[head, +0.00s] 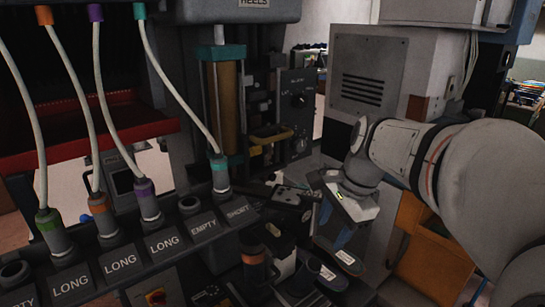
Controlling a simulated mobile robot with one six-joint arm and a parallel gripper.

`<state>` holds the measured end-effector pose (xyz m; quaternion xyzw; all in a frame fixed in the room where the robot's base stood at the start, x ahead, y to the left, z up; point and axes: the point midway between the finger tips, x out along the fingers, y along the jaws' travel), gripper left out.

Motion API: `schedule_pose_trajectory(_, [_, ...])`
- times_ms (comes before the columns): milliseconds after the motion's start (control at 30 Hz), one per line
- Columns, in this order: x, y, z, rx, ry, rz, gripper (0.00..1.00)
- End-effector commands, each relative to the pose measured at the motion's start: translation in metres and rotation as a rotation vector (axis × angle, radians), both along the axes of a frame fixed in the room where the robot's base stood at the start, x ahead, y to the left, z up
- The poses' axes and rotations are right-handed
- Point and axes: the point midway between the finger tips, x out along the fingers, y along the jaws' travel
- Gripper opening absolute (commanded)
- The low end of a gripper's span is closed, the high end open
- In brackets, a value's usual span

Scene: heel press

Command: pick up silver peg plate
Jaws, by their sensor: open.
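A flat grey plate with small dark holes or pegs (291,191) lies in the middle of the view, behind the row of labelled sockets; it looks like the silver peg plate, but it is dim and small. My gripper (333,240) hangs from my arm just right of and nearer than this plate, pointing down, with blue on its fingers. It is open and nothing shows between the fingers. The fingertips are partly lost against the dark clutter below, and I cannot tell their exact height over the surface.
A dark rack (163,244) with sockets marked LONG, EMPTY and SHORT fills the front left; hoses with coloured collars run up from it. A press column (226,110) stands behind. Shoe-like pieces with white labels (327,273) lie below my gripper. A grey cabinet (368,75) stands behind my arm.

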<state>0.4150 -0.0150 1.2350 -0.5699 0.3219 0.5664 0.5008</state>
Motion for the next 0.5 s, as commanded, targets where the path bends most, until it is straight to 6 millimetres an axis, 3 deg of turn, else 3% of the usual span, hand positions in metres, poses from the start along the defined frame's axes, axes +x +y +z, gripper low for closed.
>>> schedule_pose_trajectory(33, [0.015, -0.006, 0.038, 0.046, 0.03, -0.124, 0.49])
schedule_pose_trajectory(200, [0.048, -0.018, 0.081, 0.178, 0.125, -0.472, 0.49])
schedule_pose_trajectory(367, [0.064, -0.025, 0.098, 0.245, 0.18, -0.646, 0.49])
schedule_pose_trajectory(500, [0.068, -0.024, 0.094, 0.263, 0.199, -0.693, 0.49])
